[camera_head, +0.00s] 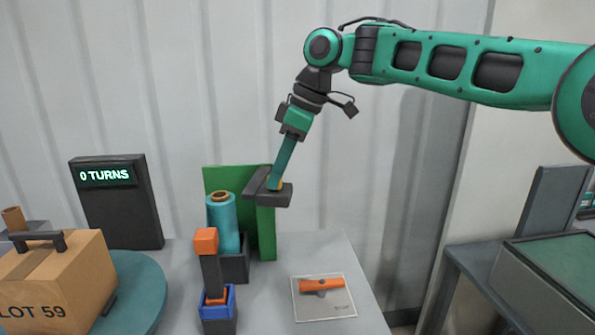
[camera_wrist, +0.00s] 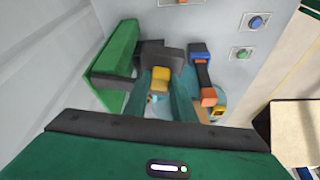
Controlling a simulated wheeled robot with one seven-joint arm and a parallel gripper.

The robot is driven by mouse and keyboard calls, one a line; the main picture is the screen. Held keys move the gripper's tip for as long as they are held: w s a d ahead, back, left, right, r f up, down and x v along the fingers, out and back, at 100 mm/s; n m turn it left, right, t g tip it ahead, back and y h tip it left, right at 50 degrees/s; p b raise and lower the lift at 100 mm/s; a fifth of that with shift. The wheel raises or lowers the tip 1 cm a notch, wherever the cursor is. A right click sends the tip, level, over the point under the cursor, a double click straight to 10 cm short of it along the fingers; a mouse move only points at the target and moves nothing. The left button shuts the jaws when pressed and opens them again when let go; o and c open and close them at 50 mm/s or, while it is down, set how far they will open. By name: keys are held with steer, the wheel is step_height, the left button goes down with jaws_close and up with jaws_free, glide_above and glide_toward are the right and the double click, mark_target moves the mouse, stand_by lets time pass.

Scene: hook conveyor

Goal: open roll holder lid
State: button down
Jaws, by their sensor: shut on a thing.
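The roll holder has a green upright plate (camera_head: 265,228) and a dark base. A teal roll (camera_head: 223,222) stands on end beside the plate. A dark grey lid (camera_head: 256,187) sits up at the top of the plate, to the right of the roll's top. A yellow knob (camera_wrist: 161,76) is on the lid. My gripper (camera_head: 275,184) is shut on the yellow knob, and in the wrist view its two teal fingers (camera_wrist: 162,88) stand on either side of it. The lid's hinge and exact tilt cannot be made out.
A dark tool with an orange block (camera_head: 206,240) stands in a blue holder at the front. A cardboard box (camera_head: 60,283) rests on a teal turntable (camera_head: 138,287) at left. An orange handle (camera_head: 321,285) lies on a pale card. A "0 TURNS" display (camera_head: 117,205) stands behind.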

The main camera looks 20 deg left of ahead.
mark_target(286, 184)
steer(key=shift+w+d+r+n+g, duration=0.1)
steer(key=shift+w+d+n+g, duration=0.25)
steer(key=shift+w+d+n, duration=0.4)
steer(key=shift+w+d+r+n+g, duration=0.1)
steer(key=shift+w+d+n+g, duration=0.3)
steer(key=shift+w+n, duration=0.5)
steer(key=shift+s, duration=0.15)
steer(key=c, duration=1.5)
jaws_free()
steer(key=shift+c, duration=0.2)
steer(key=shift+o, duration=0.3)
steer(key=shift+f, duration=0.1)
steer(key=v, duration=1.1)
steer(key=shift+a, duration=0.15)
